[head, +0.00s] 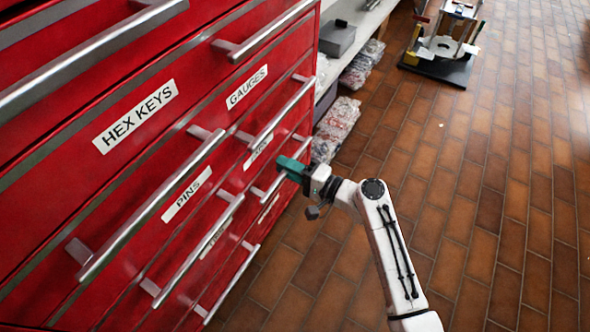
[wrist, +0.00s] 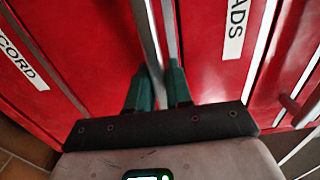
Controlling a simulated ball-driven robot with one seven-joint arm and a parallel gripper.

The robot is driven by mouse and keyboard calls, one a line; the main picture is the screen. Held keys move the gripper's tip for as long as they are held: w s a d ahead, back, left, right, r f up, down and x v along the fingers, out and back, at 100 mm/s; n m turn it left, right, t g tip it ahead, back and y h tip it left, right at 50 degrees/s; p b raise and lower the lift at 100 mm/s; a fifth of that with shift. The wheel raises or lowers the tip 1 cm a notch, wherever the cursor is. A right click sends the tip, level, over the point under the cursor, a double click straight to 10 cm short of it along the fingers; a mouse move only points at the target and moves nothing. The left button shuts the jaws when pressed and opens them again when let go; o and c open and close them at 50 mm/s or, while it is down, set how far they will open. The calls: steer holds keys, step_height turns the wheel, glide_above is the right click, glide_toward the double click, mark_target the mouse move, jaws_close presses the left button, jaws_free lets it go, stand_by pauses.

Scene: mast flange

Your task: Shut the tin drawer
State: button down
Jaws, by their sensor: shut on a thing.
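The red cabinet has several drawers with bar handles and white labels. One lower drawer label (head: 215,240), seeming to start with T, is mostly hidden behind a handle; I cannot read TIN for sure. My gripper (head: 290,168), with green fingers, is at a lower handle (head: 266,190) in the right column. In the wrist view my gripper (wrist: 158,82) is shut on a metal bar handle (wrist: 152,45), between a label ending in ADS (wrist: 236,28) and one reading CORD (wrist: 22,55). I cannot tell how far any drawer stands out.
Other drawer handles, such as the one above the PINS label (head: 187,194), jut out close by. A grey bin (head: 337,38) and bagged goods (head: 336,128) sit on shelving beyond the cabinet. A wheeled stand (head: 440,45) is at the back. The brick floor (head: 480,200) on the right is clear.

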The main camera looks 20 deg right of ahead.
steer(key=c, duration=1.1)
jaws_free()
steer(key=shift+w+a, duration=0.15)
steer(key=p+v, duration=0.2)
steer(key=v, duration=0.9)
steer(key=shift+p, duration=0.3)
steer(key=shift+a+f, duration=0.1)
steer(key=shift+a, duration=0.05)
steer(key=s+a+f+n+g, duration=0.4)
steer(key=s+f+n+g, duration=0.1)
steer(key=s+g, duration=0.15)
steer(key=s+d+r+n+g+h, duration=0.1)
steer(key=s+d+n+g+h, duration=0.3)
steer(key=s, duration=0.5)
steer(key=s+d+r+n+g+h, duration=0.1)
steer(key=s+d+g+h, duration=0.2)
steer(key=s+d+h, duration=0.35)
steer(key=s+r+p, duration=0.1)
steer(key=r+p, duration=1)
steer(key=s+a+r+p, duration=0.1)
steer(key=r+p, duration=1)
steer(key=s+r+p, duration=0.1)
steer(key=r+p, duration=1)
steer(key=shift+a, duration=0.35)
